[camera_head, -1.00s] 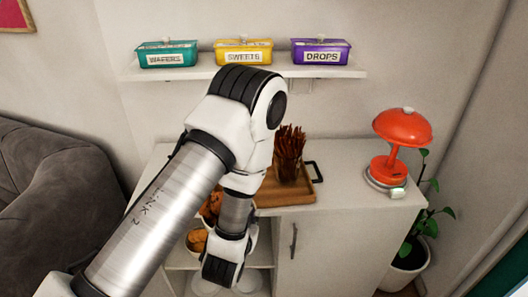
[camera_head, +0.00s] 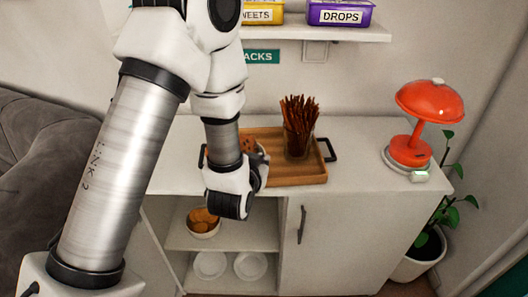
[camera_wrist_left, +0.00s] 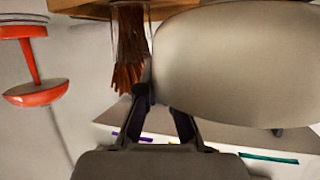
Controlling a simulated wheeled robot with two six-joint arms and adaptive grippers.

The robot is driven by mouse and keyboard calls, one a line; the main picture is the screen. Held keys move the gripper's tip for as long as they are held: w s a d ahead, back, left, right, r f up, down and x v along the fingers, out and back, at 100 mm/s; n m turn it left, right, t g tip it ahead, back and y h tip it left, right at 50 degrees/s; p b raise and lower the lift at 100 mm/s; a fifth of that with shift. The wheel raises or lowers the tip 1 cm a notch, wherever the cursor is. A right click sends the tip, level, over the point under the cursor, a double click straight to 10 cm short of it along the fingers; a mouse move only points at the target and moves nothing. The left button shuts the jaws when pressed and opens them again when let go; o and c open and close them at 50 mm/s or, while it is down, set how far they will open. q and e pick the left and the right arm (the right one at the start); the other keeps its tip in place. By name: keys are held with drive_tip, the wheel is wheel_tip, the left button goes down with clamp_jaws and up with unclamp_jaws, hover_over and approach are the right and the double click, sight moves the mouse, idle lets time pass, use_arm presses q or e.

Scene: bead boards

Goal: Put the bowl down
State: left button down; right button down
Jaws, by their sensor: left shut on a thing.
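My left gripper (camera_head: 258,165) is shut on a bowl. In the left wrist view the bowl (camera_wrist_left: 235,62) is large, smooth and beige, and the gripper (camera_wrist_left: 162,105) pinches its rim. In the head view my arm hides most of the bowl; brown snacks (camera_head: 247,144) show just behind the gripper, at the left part of a wooden tray (camera_head: 300,178). I cannot tell whether the bowl touches the tray. A glass of brown sticks (camera_head: 298,140) stands on the tray to the right; it also shows in the left wrist view (camera_wrist_left: 130,50). My right gripper is out of view.
The tray lies on a white cabinet (camera_head: 360,160). A red lamp (camera_head: 420,120) stands at the right end. Above is a wall shelf (camera_head: 300,32) with boxes. Below, another bowl of snacks (camera_head: 203,226) and two white plates (camera_head: 250,266) sit in open compartments. Clear cabinet top lies between tray and lamp.

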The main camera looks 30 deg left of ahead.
use_arm(q)
drive_tip(key=a+p+x, duration=0.1)
drive_tip(key=x, duration=0.3)
drive_tip(key=a+p+x, duration=0.1)
drive_tip(key=x, duration=0.3)
drive_tip(key=a+r+p+x, duration=0.1)
drive_tip(key=x, duration=0.3)
drive_tip(key=shift+f, duration=0.1)
drive_tip(key=shift+w+f, duration=0.15)
drive_tip(key=shift+f, duration=0.35)
drive_tip(key=shift+f, duration=0.1)
drive_tip(key=c, duration=1.3)
unclamp_jaws()
